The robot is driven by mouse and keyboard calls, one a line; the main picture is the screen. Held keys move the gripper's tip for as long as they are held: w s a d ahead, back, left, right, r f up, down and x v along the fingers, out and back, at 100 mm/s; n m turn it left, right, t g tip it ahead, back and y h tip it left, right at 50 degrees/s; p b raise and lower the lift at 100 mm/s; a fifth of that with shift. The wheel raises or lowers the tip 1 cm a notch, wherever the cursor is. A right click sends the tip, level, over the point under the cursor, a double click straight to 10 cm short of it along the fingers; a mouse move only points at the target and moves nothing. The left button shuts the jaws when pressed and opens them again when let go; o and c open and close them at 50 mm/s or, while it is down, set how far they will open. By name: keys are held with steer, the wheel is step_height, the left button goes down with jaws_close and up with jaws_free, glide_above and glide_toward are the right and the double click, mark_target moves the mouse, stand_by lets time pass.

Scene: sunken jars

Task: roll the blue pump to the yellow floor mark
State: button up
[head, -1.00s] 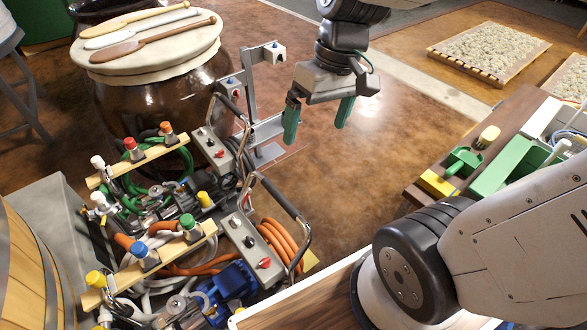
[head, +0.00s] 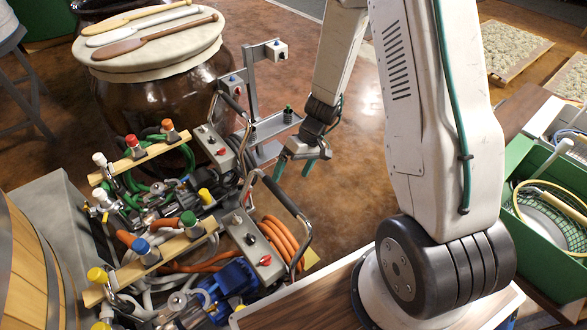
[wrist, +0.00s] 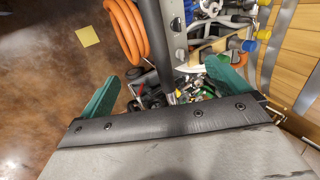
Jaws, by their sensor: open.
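The blue pump (head: 228,285) sits low at the bottom of the head view, among hoses and valves. A grey control box (head: 252,240) and a handle with a dark grip (head: 282,195) stand beside it, next to an orange hose coil (head: 282,242). The yellow floor mark (head: 311,260) is partly hidden behind the handle frame; it shows whole in the wrist view (wrist: 87,37). My gripper (head: 292,170) is open and empty, near the top of the handle. In the wrist view a grey bar (wrist: 155,50) shows between the fingers; I cannot tell if they touch it.
A second unit with green hose (head: 175,160) stands behind, before a large brown jar (head: 150,100). A grey metal stand (head: 252,90) rises behind the handles. A wooden barrel (head: 30,270) is at left. A green crate (head: 540,190) is at right.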

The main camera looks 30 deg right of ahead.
mark_target(283, 192)
steer(key=x, duration=1)
jaws_close()
steer(key=w+d, duration=0.2)
steer(key=d, duration=0.9)
steer(key=shift+d, duration=0.35)
